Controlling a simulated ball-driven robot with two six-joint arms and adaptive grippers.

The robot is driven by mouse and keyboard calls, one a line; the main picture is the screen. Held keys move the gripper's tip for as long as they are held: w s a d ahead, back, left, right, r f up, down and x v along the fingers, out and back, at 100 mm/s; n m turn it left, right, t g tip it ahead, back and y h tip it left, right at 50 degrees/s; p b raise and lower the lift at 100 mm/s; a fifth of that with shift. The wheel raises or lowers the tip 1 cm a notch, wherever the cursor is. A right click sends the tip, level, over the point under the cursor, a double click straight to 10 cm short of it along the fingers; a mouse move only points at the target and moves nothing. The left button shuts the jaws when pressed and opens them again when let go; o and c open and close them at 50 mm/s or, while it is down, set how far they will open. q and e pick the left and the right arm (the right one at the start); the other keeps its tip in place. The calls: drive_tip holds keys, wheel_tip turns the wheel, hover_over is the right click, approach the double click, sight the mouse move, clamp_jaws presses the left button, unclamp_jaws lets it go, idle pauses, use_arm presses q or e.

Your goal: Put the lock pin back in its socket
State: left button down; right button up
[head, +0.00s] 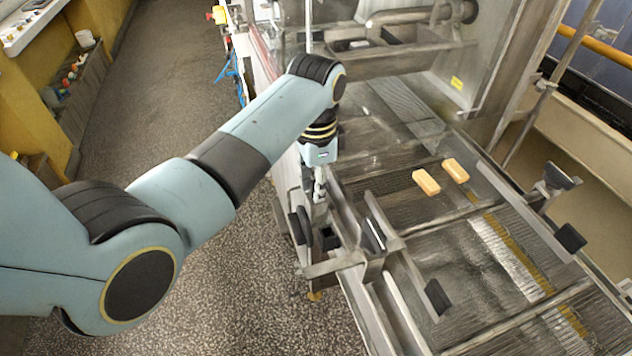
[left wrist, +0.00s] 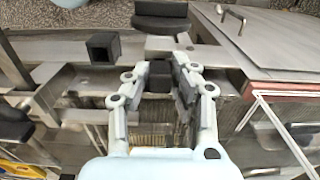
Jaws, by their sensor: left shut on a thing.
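My left gripper (head: 320,190) reaches down at the near left edge of the mesh conveyor. In the left wrist view its fingers (left wrist: 163,82) are closed around a small dark grey piece, which I take to be the lock pin (left wrist: 159,77). Most of the pin is hidden by the fingers, and its lower end does not show. I cannot tell whether it touches the frame below. A black square block with a dark, hollow-looking face (left wrist: 103,47) is on the frame beside the gripper; I cannot tell whether it is the socket. My right gripper is not in view.
The wire mesh belt (head: 435,235) carries two orange-tan bars (head: 426,182). Metal rails and brackets with black knobs and pads (head: 437,297) line the frame near the gripper. The machine housing (head: 440,60) stands behind. The speckled floor (head: 170,90) at left is mostly clear.

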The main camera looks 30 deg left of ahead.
use_arm(q)
drive_tip(key=shift+f, duration=0.45)
idle(0.3)
drive_tip(key=c, duration=1)
unclamp_jaws()
drive_tip(key=shift+c, duration=0.2)
wheel_tip(320, 180, up, 12)
drive_tip(key=s+a+f+n+b, duration=0.2)
drive_tip(key=s+f+b, duration=0.6)
drive_tip(key=s+f, duration=0.6)
drive_tip(key=s+a+f+n+b, duration=0.3)
drive_tip(key=s+f+b, duration=0.4)
drive_tip(key=s+f, duration=0.8)
drive_tip(key=s+a+f+n+b, duration=0.3)
drive_tip(key=s+f+b, duration=0.5)
drive_tip(key=f, duration=2.9)
drive_tip(key=s, duration=0.7)
drive_tip(key=shift+t+y+b, duration=0.3)
drive_tip(key=shift+t+y, duration=0.1)
